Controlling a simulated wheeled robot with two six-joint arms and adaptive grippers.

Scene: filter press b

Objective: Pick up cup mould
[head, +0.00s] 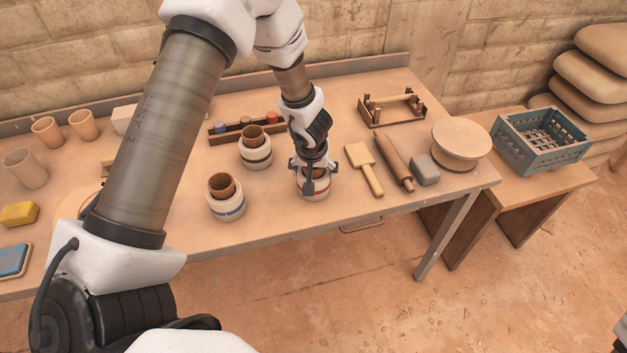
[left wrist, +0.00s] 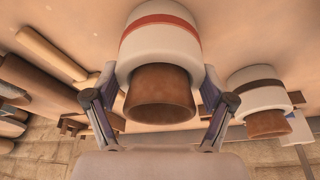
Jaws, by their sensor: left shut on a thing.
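A white cup mould with a red band (head: 314,188) stands upright at the table's front edge, and it fills the upper middle of the left wrist view (left wrist: 160,40). A brown clay cup (left wrist: 160,95) sits in its mouth. My left gripper (head: 314,176) comes down from above and is shut on this mould, one finger on each side near the rim. I cannot tell whether its base is clear of the table. A blue-banded mould (head: 228,206) and a dark-banded mould (head: 256,157), each with a brown cup, stand to its left.
A wooden paddle (head: 365,169), a rolling pin (head: 394,163), a grey block (head: 425,170) and a round wheel (head: 461,140) lie to the right. A rack with coloured jars (head: 245,126) is behind. A blue crate (head: 541,140) stands on the lower side table.

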